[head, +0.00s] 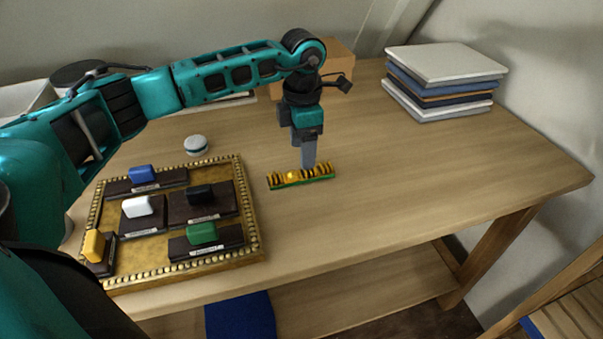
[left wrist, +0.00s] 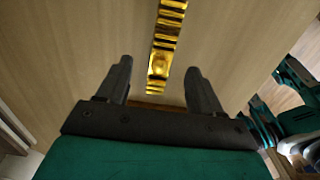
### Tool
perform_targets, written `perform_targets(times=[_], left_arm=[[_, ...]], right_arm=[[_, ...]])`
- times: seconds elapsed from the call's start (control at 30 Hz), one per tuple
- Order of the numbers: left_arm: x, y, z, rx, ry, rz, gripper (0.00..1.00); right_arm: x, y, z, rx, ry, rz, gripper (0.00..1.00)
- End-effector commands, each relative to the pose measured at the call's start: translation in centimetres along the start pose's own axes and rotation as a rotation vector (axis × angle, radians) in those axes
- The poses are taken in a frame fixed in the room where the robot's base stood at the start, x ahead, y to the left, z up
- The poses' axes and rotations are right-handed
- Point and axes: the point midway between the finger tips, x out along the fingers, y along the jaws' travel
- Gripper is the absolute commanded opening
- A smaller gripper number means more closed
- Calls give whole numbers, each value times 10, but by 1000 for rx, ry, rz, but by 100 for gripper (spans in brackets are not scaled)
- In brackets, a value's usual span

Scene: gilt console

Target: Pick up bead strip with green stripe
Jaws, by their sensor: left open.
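The bead strip with the green stripe (head: 301,177) lies on the wooden table, right of the gilt tray. It is gold with dark gaps, and the green stripe runs along its near lower edge. My left gripper (head: 308,163) points down over the strip, close to its far side. In the left wrist view the strip (left wrist: 163,50) runs lengthwise away from the camera, between the two open fingers (left wrist: 158,80) and beyond their tips. The fingers do not appear to touch it. The green stripe does not show in the left wrist view. My right gripper is not seen in the head view.
The gilt tray (head: 256,220) holds several dark blocks with coloured knobs. A small white and grey round item (head: 196,145) sits behind it. A cardboard box (head: 340,58) and a book stack (head: 445,80) stand at the back. The table right of the strip is clear.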

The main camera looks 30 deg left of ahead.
Motion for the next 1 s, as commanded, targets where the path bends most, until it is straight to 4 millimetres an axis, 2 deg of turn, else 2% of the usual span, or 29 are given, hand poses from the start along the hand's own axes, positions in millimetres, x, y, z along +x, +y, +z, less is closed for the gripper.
perform_targets(times=[0.13, 0.4, 0.7, 1.0], left_arm=[[12, -2, -2, 0, 1, -1, 66], [50, -4, -4, -1, 0, -1, 66], [54, -4, -4, 0, -2, -1, 66], [54, -4, -4, 0, -2, -1, 37]], right_arm=[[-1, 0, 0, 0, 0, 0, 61], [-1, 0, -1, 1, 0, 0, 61], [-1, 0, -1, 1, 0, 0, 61], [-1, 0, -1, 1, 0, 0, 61]])
